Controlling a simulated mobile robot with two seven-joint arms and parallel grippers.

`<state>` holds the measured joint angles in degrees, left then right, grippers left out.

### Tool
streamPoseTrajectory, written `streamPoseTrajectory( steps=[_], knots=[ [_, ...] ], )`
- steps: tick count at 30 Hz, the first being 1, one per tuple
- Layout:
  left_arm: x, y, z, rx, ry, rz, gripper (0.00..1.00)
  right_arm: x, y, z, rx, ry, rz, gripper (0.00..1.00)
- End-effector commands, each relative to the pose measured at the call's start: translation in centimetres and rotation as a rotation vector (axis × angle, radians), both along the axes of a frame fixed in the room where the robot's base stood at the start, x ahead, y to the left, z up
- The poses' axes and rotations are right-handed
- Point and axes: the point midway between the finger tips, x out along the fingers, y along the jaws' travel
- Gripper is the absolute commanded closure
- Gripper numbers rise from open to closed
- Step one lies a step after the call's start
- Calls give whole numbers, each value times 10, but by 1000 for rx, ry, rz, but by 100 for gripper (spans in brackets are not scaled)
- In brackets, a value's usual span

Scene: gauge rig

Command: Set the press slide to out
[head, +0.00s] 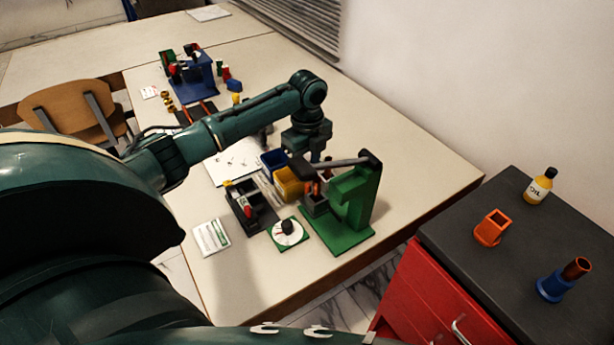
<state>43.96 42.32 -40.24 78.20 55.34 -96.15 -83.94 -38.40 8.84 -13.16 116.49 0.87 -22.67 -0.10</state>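The green press (351,205) stands upright on its green base near the right end of the table in the head view. A grey bar (344,162) reaches left from its dark top. A dark box-like part (314,203), perhaps the slide, sits low on the press's left side, with reddish-brown pieces above it. Its exact position is hard to read. My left gripper (316,157) points down just above and left of the press, close to the bar. Its fingers are small and partly hidden, so opening and contact are unclear. My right gripper is not in view.
A blue bin (273,161) and a yellow bin (288,186) stand left of the press. A dial on a green plate (287,234) and a black tray (246,212) lie in front. A red cabinet (428,293) stands right, with an oil bottle (540,187) on top.

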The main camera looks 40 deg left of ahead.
Motion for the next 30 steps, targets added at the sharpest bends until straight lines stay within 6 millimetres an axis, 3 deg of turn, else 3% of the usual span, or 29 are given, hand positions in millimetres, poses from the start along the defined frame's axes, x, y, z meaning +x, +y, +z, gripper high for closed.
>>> streamPoseTrajectory(
  steps=[6, 12, 30],
  knots=[
    [1, 0, 44, 1, -4, 0, 64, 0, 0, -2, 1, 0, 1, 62],
    [0, 0, 63, 1, -1, 0, 64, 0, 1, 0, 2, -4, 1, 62],
    [0, 0, 65, 1, 0, 0, 64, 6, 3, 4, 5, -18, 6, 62]
  ],
)
